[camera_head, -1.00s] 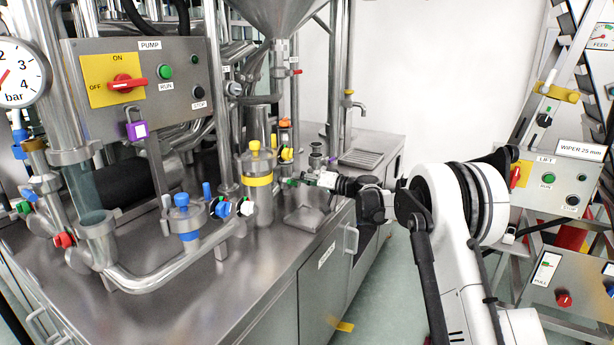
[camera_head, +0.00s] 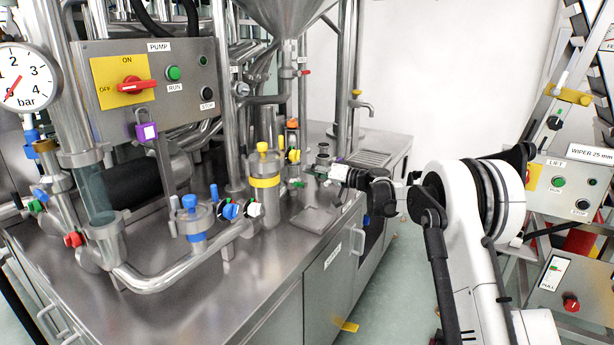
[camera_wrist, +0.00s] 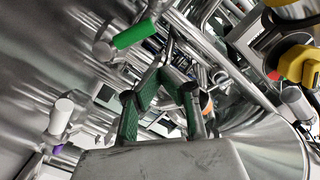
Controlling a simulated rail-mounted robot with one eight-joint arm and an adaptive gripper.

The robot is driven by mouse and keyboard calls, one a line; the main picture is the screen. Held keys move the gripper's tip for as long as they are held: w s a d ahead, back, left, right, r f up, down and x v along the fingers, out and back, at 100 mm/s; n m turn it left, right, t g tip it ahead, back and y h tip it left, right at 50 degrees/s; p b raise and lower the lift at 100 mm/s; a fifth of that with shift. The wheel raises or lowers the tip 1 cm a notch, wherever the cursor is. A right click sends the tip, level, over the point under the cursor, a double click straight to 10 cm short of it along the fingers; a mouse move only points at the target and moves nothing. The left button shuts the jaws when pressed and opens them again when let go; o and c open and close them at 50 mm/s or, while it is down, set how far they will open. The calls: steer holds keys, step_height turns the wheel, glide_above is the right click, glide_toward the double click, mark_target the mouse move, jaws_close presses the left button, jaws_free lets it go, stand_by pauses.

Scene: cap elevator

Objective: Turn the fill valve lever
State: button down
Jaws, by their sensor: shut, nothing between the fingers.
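In the wrist view a green-sleeved lever (camera_wrist: 135,33) sticks out from a metal fitting at the upper left. A white-ended handle (camera_wrist: 62,115) stands lower left. No label shows which is the fill valve lever. My gripper (camera_wrist: 168,68) has green finger pads and is shut, with nothing held. Its fingertips are below and right of the green lever, seemingly apart from it; depth is hard to judge. In the head view my gripper (camera_head: 335,172) reaches left over the bench, close to small valve fittings, which it partly hides.
A steel bench (camera_head: 240,300) holds pipes and a yellow-banded cylinder (camera_head: 264,200) left of my gripper. A funnel (camera_head: 277,15) hangs above. A pump panel (camera_head: 150,85) stands left, a lift panel (camera_head: 565,190) right. In the wrist view a yellow-and-black part (camera_wrist: 298,62) is at right.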

steer(key=r+p+v, duration=0.1)
steer(key=p+v, duration=0.1)
steer(key=v, duration=0.8)
steer(key=w+r+n+g+h+p, duration=0.3)
steer(key=r+n+g+h+p, duration=0.15)
steer(key=p, duration=0.45)
steer(key=b, duration=0.1)
glide_above(300, 185)
steer(key=w+d, duration=0.2)
steer(key=d, duration=0.1)
step_height(300, 185, down, 5)
steer(key=shift+s+a+f+n+g+y+b, duration=0.15)
steer(key=shift+s+a+f, duration=0.1)
steer(key=shift+f, duration=0.25)
steer(key=shift+s+a+f+n+g+y+b, duration=0.15)
steer(key=shift+s+a+f, duration=0.1)
steer(key=shift+f, duration=0.25)
steer(key=shift+s+a+f+n+g+y, duration=0.15)
steer(key=shift+s+a+f, duration=0.1)
steer(key=shift+f, duration=0.25)
